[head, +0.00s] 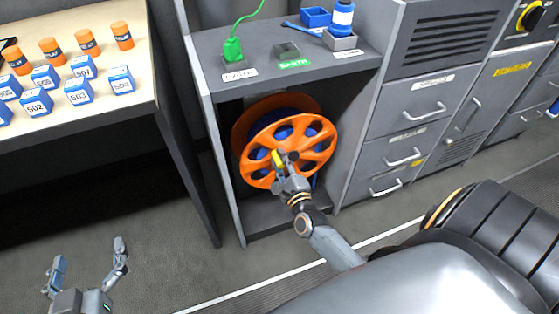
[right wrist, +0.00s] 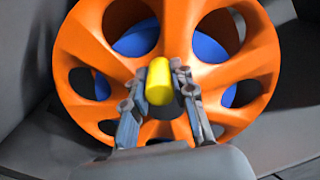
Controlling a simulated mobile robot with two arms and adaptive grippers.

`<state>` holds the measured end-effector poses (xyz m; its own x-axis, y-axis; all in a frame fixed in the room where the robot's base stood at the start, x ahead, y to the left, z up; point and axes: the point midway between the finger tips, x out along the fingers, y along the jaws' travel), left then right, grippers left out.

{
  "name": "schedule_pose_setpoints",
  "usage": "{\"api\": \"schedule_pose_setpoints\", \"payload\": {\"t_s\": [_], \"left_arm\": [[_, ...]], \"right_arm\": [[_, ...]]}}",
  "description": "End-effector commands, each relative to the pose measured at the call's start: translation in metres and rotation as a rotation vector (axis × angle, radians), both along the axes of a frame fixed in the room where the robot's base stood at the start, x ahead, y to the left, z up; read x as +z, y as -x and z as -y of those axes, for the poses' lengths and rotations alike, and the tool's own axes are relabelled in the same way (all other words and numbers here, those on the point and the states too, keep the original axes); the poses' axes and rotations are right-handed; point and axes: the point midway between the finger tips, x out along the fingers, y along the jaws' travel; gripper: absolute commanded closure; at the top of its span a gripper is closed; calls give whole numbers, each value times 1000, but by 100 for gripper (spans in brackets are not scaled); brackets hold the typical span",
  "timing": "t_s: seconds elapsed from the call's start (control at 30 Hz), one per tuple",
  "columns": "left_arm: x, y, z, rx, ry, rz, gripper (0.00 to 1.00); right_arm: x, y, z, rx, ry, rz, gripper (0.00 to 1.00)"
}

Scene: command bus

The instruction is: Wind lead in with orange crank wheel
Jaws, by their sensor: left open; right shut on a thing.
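The orange crank wheel (head: 312,147) is the front of a reel in the open bay of a grey cabinet. It fills much of the right wrist view (right wrist: 95,35). Blue lead (right wrist: 135,42) shows through its holes. A yellow crank knob (right wrist: 158,82) sticks out from the wheel, left of its hub in the head view (head: 277,158). My right gripper (right wrist: 160,100) is shut on the yellow knob, one finger on each side. My left gripper (head: 90,252) is open and empty over the floor at the lower left.
A green plug (head: 233,49) with a green cord, a blue bottle (head: 342,18) and a blue tray (head: 315,17) stand on the cabinet top. The table (head: 140,80) at left holds numbered blue blocks and orange cylinders. A black seat (head: 500,225) is at the right.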

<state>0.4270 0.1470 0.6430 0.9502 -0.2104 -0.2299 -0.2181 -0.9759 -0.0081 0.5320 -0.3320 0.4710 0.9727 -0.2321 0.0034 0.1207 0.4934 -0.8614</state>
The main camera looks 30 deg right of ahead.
Motion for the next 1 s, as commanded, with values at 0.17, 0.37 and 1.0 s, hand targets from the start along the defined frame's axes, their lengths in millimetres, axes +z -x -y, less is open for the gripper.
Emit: {"api": "schedule_pose_setpoints", "payload": {"t_s": [0.17, 0.37, 1.0], "left_arm": [[0, 0, 0, 1, 0, 1, 9], [0, 0, 0, 1, 0, 1, 9], [0, 0, 0, -1, 0, 0, 9]], "right_arm": [[2, -1, 2, -3, 3, 4, 100], [2, -1, 1, -2, 4, 3, 51], [-1, 64, -15, 0, 2, -3, 51]]}}
